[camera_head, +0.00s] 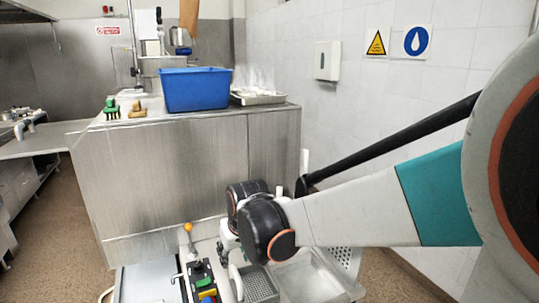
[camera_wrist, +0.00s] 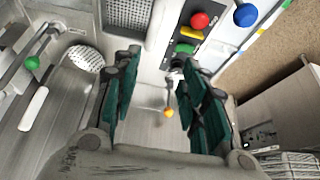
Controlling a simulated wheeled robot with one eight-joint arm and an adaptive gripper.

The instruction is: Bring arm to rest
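My arm reaches in from the right in the head view, its wrist low over a metal work surface. My gripper (camera_wrist: 157,90) shows two teal-padded fingers in the wrist view, spread apart with nothing held between them. In the head view its end is mostly hidden behind my own arm links. Past the gap between the fingers, a lever with an orange knob (camera_wrist: 169,112) shows in the wrist view; I cannot tell its distance from the fingers. The orange knob also stands upright in the head view (camera_head: 188,227).
A perforated basket (camera_head: 260,285) sits close under my wrist; one also shows in the wrist view (camera_wrist: 130,12). Coloured buttons (camera_wrist: 200,20) and a skimmer (camera_wrist: 84,58) are near my fingers. A steel counter (camera_head: 180,170) with a blue bin (camera_head: 195,90) stands behind.

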